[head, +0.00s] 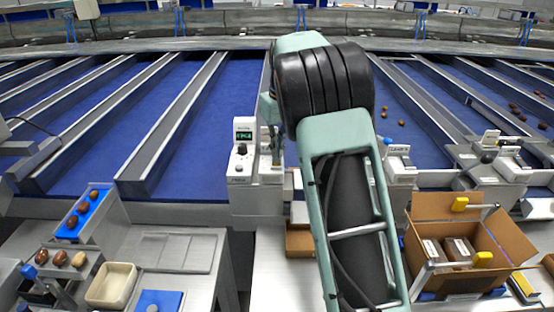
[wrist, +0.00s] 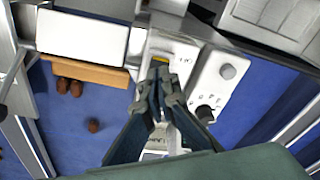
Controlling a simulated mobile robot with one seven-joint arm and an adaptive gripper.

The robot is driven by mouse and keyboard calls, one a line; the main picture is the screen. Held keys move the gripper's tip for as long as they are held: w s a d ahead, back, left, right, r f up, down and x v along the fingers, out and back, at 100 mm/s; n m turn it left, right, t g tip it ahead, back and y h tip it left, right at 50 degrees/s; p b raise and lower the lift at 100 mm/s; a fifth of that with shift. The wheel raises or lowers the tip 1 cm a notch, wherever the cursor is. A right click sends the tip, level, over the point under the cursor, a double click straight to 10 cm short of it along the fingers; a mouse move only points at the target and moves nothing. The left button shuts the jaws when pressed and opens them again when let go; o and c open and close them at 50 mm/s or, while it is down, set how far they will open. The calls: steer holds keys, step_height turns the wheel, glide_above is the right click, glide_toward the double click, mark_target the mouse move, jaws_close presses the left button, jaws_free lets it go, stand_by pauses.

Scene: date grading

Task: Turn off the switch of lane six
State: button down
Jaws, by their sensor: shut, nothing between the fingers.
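A white control box (head: 243,160) with a lit green display and a black knob stands at the front end of a blue lane in the head view. No lane number is legible.
Another control box (head: 399,165) stands right of my arm. An open cardboard carton (head: 425,220) with small boxes is at the lower right. A cream bowl (head: 112,285) and a blue sample tray (head: 85,213) are at the lower left. Brown dates (wrist: 70,86) lie in the wrist view.

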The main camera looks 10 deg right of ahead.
mark_target(277, 162)
steer(key=shift+f+b, duration=0.6)
steer(key=shift+f, duration=0.45)
steer(key=shift+r, duration=0.1)
stand_by(0.3)
steer(key=shift+r+p, duration=3.05)
steer(key=shift+r, duration=0.4)
